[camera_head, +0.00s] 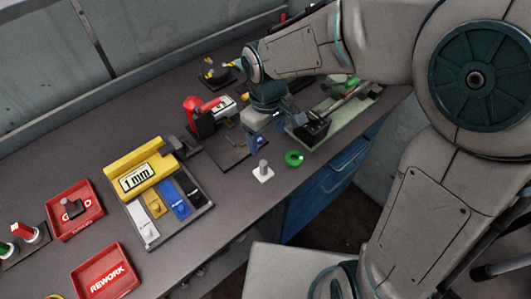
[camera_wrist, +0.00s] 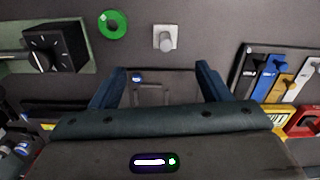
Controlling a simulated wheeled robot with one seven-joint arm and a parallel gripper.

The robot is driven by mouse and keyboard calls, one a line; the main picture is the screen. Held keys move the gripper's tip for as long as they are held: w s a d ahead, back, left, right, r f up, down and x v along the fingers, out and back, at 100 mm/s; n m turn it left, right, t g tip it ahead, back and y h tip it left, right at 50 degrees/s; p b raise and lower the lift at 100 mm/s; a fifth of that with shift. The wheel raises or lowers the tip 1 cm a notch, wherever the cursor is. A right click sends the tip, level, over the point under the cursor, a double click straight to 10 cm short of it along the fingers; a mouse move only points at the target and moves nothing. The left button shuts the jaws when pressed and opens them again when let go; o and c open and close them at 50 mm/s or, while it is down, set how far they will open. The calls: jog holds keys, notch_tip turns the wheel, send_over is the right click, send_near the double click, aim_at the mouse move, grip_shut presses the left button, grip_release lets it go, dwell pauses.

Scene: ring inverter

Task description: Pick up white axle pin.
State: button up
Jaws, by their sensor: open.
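A white axle pin (camera_head: 263,171), a grey upright post on a white square base, stands on the table near its front edge. In the wrist view the axle pin (camera_wrist: 165,39) is at the top centre, beyond my fingertips. My gripper (camera_head: 266,137) hangs above the table, behind the pin in the head view. In the wrist view my gripper (camera_wrist: 160,76) has its two blue fingers wide apart with nothing between them. The fingers do not touch the pin.
A green ring (camera_head: 294,159) lies just right of the pin. A grey rack (camera_head: 150,241) with coloured parts and a yellow "1 mm" block (camera_head: 139,168) stand to the left. Red trays (camera_head: 104,272) are farther left. A green tray (camera_head: 345,118) with a black block is on the right.

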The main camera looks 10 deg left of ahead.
aim_at(263, 163)
jog(key=shift+n, duration=0.3)
jog(key=f, duration=0.5)
jog(key=a+f, duration=0.1)
jog(key=f, duration=0.2)
jog(key=shift+s, duration=0.1)
jog(key=shift+s+d+f+p, duration=0.1)
jog(key=shift+f+p, duration=0.1)
jog(key=shift+f, duration=1.35)
jog(key=shift+s+f+p, duration=0.1)
jog(key=shift+f+p, duration=0.05)
jog(key=shift+f, duration=1.4)
jog(key=shift+w, duration=0.1)
jog(key=c, duration=1.4)
